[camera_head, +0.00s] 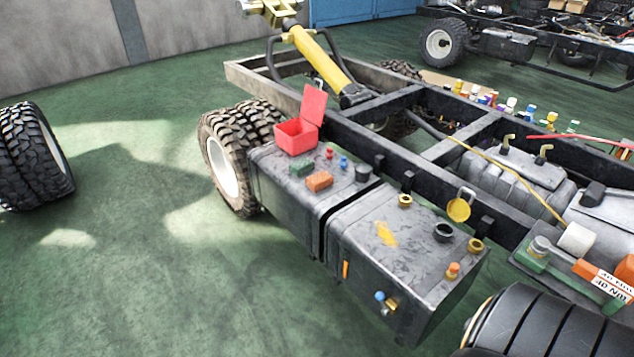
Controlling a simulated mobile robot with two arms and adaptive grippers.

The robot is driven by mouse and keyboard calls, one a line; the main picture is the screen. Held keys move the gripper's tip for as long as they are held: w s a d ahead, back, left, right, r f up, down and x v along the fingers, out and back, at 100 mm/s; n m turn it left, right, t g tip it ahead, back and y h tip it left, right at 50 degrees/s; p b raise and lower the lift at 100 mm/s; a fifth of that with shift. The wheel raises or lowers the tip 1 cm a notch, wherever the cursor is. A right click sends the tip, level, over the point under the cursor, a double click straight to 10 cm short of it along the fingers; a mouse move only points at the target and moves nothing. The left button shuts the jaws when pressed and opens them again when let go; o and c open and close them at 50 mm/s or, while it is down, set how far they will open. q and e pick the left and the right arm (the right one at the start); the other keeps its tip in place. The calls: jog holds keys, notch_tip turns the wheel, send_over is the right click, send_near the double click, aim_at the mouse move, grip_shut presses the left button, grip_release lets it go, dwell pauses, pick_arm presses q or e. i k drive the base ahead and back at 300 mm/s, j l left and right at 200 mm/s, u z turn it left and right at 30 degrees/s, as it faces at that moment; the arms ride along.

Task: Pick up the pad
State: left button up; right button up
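Two small blocks lie on top of the left grey tank (285,215), and either could be the pad; I cannot tell which. One is a dark green block (301,168), the other an orange-brown block (319,181) just to its right and nearer. They lie apart, both in plain sight. A red box (296,137) with its lid raised stands behind them. Neither of my grippers is in view.
Small red and blue parts (344,162) and a dark cap (362,173) lie near the blocks. The right tank (400,265) carries several caps. The chassis frame (385,150) runs behind. A wheel (222,165) stands left. Green floor is open at front left.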

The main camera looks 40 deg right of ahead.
aim_at(299, 168)
jog(key=z, duration=1.7)
jog(key=i+j+z, duration=0.15)
jog(key=j+z, duration=0.15)
jog(key=i+j+z, duration=0.1)
jog(key=j+z, duration=0.55)
jog(key=j, duration=0.2)
